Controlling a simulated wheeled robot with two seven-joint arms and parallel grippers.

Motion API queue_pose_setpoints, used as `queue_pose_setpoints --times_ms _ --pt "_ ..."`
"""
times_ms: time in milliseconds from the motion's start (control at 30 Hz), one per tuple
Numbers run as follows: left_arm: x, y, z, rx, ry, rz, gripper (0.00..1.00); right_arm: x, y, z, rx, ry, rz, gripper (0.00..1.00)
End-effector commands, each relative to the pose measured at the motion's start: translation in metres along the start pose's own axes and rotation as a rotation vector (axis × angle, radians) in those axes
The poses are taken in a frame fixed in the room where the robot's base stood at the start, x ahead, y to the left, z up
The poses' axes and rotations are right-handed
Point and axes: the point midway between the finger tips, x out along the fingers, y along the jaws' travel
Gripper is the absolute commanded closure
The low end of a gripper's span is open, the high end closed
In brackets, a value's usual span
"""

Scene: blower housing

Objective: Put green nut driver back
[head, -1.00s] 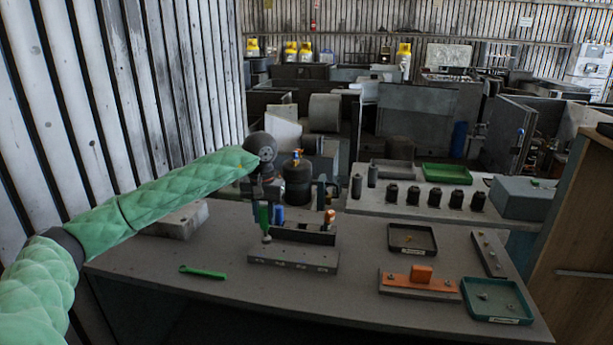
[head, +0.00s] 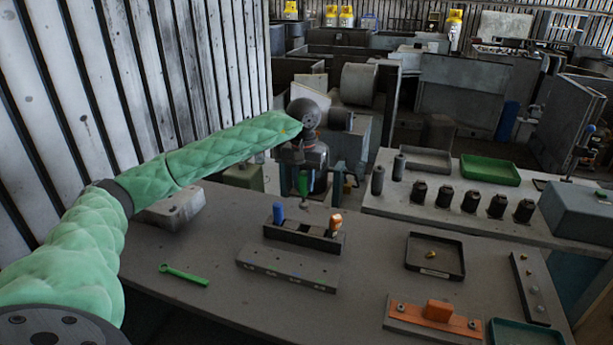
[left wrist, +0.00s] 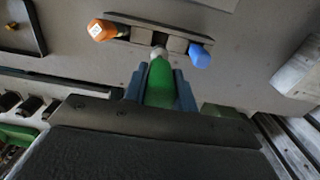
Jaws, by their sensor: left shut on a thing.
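My left gripper (head: 303,178) is shut on the green nut driver (head: 303,184) and holds it upright above the table's far edge, behind the rack in the head view. In the left wrist view the green handle (left wrist: 159,84) sits between the two blue fingers. The dark driver rack (head: 290,236) holds a blue-handled driver (head: 278,213) at one end and an orange-handled driver (head: 336,222) at the other. Its middle stretch between them is empty. The green driver's lower end is partly hidden. My right gripper is not in view.
A grey block with a row of marks (head: 285,268) lies in front of the rack. A green wrench (head: 184,275) lies on the left. A black tray (head: 409,260) and an orange part on a grey bar (head: 436,313) are on the right. A grey block (head: 172,209) stands at back left.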

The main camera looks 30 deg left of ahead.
Motion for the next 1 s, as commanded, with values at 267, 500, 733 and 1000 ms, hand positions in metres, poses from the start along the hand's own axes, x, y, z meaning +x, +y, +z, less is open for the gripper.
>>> queue_pose_setpoints --times_ms 267,500,733,1000 --pt "0.028 0.0 0.0 0.0 -0.002 0.0 1.0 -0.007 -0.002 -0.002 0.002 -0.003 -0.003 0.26" --pt "0.051 0.0 0.0 0.0 -0.001 -0.001 1.0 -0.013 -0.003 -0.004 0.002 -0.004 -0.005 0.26" --pt "0.056 0.0 -0.001 0.0 0.0 0.0 1.0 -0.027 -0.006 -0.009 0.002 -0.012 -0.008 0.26" --pt "0.064 0.0 -0.001 0.0 0.0 0.0 1.0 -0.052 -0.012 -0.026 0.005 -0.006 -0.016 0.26"
